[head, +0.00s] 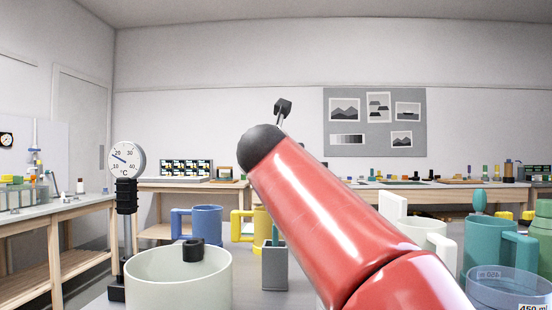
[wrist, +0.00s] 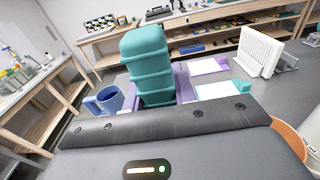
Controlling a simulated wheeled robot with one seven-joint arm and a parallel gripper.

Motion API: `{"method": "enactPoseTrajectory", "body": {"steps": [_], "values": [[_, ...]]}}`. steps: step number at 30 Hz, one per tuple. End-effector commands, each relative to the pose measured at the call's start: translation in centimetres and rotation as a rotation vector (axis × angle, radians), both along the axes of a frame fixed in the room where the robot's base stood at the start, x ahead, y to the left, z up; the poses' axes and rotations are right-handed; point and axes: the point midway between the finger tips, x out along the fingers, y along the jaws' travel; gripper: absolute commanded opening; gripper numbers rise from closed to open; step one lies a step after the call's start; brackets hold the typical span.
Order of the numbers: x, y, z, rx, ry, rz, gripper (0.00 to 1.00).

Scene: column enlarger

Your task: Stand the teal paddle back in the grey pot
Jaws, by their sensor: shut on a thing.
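The teal paddle (wrist: 147,65) shows in the wrist view as a ribbed teal block rising past the dark edge of my gripper (wrist: 160,118). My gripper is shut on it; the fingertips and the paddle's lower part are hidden. In the head view my red arm crosses the middle, and neither gripper nor held paddle can be made out. The grey pot (head: 274,268) stands upright on the near table, just left of my arm. A thin teal piece shows at its mouth; I cannot tell whether it stands in the pot or behind it.
A large pale green vessel (head: 178,280) stands in front, beside a dial thermometer (head: 126,158). Blue (head: 207,222) and yellow mugs stand behind. At right are a white mug (head: 425,240), a teal mug (head: 487,248) and a clear beaker (head: 508,288). Little room is free around the pot.

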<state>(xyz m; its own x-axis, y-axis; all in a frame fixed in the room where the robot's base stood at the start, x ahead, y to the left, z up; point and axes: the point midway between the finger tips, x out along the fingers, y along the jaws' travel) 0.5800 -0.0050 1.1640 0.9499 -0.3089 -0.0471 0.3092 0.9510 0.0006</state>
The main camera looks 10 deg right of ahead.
Motion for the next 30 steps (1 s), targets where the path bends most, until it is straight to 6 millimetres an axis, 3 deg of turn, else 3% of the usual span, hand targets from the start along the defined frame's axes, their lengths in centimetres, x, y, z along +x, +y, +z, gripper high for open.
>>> {"method": "enactPoseTrajectory", "body": {"steps": [30], "values": [[0.0,0.01,-0.7,0.0,-0.001,0.001,0.0]]}}
